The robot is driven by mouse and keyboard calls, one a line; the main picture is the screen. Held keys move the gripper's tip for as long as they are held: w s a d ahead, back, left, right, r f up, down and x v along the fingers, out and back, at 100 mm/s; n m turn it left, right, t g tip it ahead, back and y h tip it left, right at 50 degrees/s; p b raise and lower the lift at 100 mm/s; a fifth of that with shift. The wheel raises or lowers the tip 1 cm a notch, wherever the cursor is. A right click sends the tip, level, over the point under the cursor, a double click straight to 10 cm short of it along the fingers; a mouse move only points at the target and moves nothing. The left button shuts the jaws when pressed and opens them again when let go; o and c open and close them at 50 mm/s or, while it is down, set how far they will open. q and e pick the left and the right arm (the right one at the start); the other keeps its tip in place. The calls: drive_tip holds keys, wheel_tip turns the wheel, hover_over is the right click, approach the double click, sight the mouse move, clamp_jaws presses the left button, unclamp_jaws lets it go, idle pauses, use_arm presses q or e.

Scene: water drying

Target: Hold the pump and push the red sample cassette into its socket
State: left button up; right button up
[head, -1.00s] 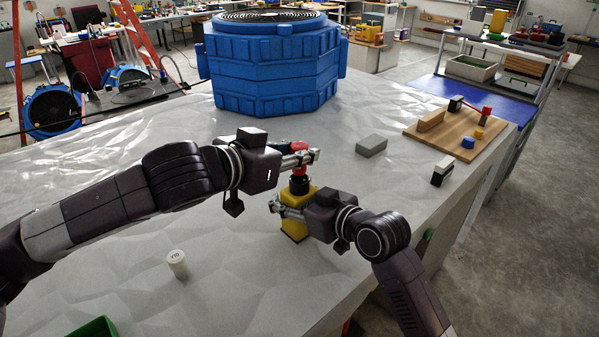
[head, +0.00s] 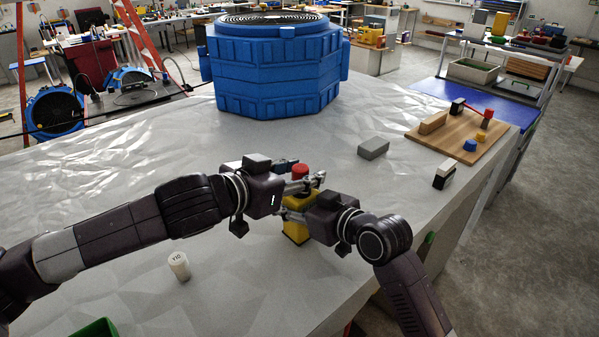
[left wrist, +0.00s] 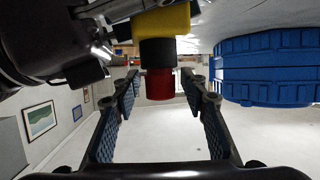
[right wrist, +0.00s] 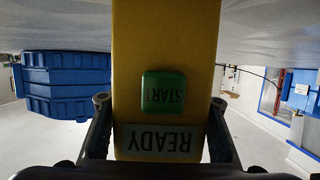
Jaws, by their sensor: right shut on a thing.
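The yellow pump (head: 295,231) stands upright on the grey table. In the left wrist view its yellow body (left wrist: 162,20) carries a black socket (left wrist: 158,50), with the red sample cassette (left wrist: 160,85) against it; how deep it sits I cannot tell. The cassette's red top (head: 300,170) shows in the head view. My left gripper (head: 302,177) is open, its fingers on either side of the cassette with gaps. My right gripper (head: 284,208) is shut on the pump's body. The right wrist view shows the pump's green START button (right wrist: 163,93) and READY label (right wrist: 160,142).
A grey block (head: 373,149), a black-and-white block (head: 444,175) and a wooden board (head: 465,150) with small parts lie to the right. A white cylinder (head: 178,266) and a green bin (head: 97,329) are at front left.

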use_arm(q)
drive_tip(key=v, duration=1.2)
